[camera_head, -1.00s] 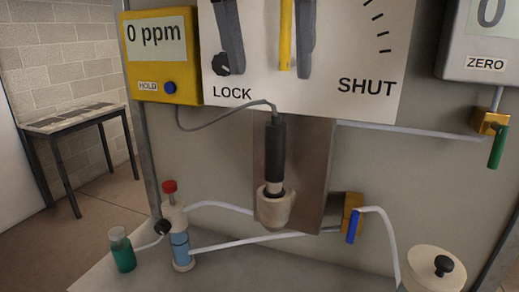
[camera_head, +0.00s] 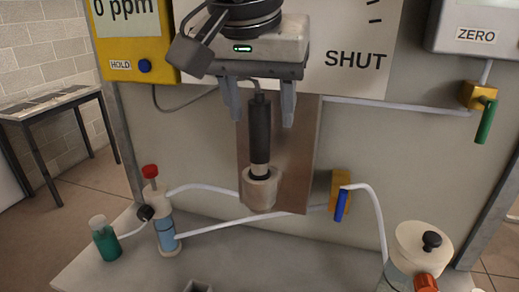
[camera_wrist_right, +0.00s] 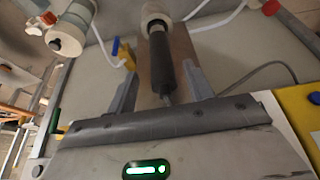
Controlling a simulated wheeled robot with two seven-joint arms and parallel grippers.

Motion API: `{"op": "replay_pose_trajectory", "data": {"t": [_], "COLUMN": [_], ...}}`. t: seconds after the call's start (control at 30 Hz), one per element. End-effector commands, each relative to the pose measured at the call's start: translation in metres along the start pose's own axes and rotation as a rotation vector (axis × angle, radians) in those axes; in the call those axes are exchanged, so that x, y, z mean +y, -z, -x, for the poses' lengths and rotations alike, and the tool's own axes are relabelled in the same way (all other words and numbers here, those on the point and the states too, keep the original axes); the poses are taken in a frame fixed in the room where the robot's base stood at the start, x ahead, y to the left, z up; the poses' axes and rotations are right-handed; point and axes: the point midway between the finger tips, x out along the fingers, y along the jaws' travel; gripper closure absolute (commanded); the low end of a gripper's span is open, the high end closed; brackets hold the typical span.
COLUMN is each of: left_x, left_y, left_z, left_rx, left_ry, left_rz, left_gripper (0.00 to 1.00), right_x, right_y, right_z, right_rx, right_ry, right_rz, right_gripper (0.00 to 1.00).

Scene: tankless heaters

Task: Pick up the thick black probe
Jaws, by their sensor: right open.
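The thick black probe (camera_head: 260,130) stands upright in a beige cup-like holder (camera_head: 260,188) in front of a brown plate on the panel. A grey cable runs from its top. My right gripper (camera_head: 261,118) is open, its two fingers pointing down on either side of the probe's upper part, with gaps visible. In the right wrist view the probe (camera_wrist_right: 162,65) lies between the open fingers (camera_wrist_right: 158,85), its lower end in the holder (camera_wrist_right: 156,14). My left gripper is not in view.
A yellow meter box (camera_head: 130,40) hangs left of my gripper. A blue-handled valve (camera_head: 340,195) and white tubes are right of the holder. A lidded pot (camera_head: 420,250) is at lower right.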

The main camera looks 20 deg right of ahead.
Motion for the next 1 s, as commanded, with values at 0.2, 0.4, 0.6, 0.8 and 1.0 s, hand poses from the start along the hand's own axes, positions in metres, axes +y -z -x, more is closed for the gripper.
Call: {"op": "replay_pose_trajectory", "data": {"t": [0.2,0.4,0.6,0.8,1.0], "left_x": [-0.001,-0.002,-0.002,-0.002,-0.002], "left_y": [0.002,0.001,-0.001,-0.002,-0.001], "left_z": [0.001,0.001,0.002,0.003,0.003], "left_rx": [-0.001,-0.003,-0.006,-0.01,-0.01], "left_ry": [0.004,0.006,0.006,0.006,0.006], "left_rz": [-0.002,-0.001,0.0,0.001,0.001], "left_gripper": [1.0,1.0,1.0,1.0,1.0], "right_x": [-0.003,-0.003,-0.003,-0.003,-0.003], "right_y": [0.001,0.001,0.001,0.001,0.001], "right_z": [-0.031,-0.038,-0.038,-0.037,-0.037], "right_rx": [0.0,0.001,0.001,0.001,0.001], "right_ry": [-0.002,0.0,0.0,0.0,0.0], "right_rz": [0.002,0.001,0.001,0.001,0.001], "right_gripper": [0.48,0.48,0.7,0.99,0.99]}}
